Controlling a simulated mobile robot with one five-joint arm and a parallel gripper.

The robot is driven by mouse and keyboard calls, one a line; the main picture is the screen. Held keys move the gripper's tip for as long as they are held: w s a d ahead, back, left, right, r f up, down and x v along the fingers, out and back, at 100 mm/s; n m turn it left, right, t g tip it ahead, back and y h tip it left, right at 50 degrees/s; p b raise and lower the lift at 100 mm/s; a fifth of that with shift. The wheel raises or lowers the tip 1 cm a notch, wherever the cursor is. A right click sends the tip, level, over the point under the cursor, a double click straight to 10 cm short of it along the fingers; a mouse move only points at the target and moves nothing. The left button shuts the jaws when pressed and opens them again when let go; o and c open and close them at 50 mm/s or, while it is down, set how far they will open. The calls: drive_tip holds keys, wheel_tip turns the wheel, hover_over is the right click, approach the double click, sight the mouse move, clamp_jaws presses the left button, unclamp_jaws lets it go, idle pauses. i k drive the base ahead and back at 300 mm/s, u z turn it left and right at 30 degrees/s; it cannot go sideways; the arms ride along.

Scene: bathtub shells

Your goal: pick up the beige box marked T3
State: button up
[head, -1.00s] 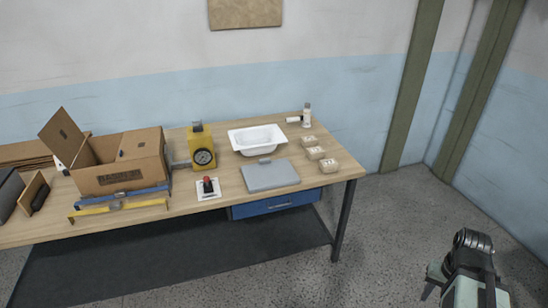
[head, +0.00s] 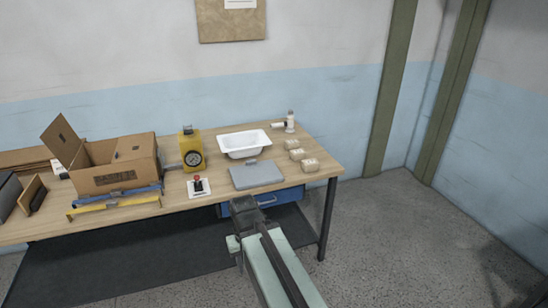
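Three small beige boxes sit in a row near the right end of the wooden workbench (head: 320,161): a back one (head: 291,143), a middle one (head: 297,154) and a front one (head: 310,165). Each has a pale label with small marks, too small to read, so I cannot tell which is T3. My gripper (head: 242,208) is in front of the bench, below and left of the boxes, apart from them. It is seen from behind, and its fingertips are not clear. I see nothing held in it.
A grey flat plate (head: 256,176) and a white tub (head: 244,143) lie left of the boxes. A white bottle (head: 290,121) stands behind them. A blue drawer (head: 270,198) hangs underneath.

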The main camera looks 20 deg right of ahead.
sight(297, 155)
drive_tip(key=u, duration=0.1)
drive_tip(key=i, duration=1)
drive_tip(key=z, duration=0.05)
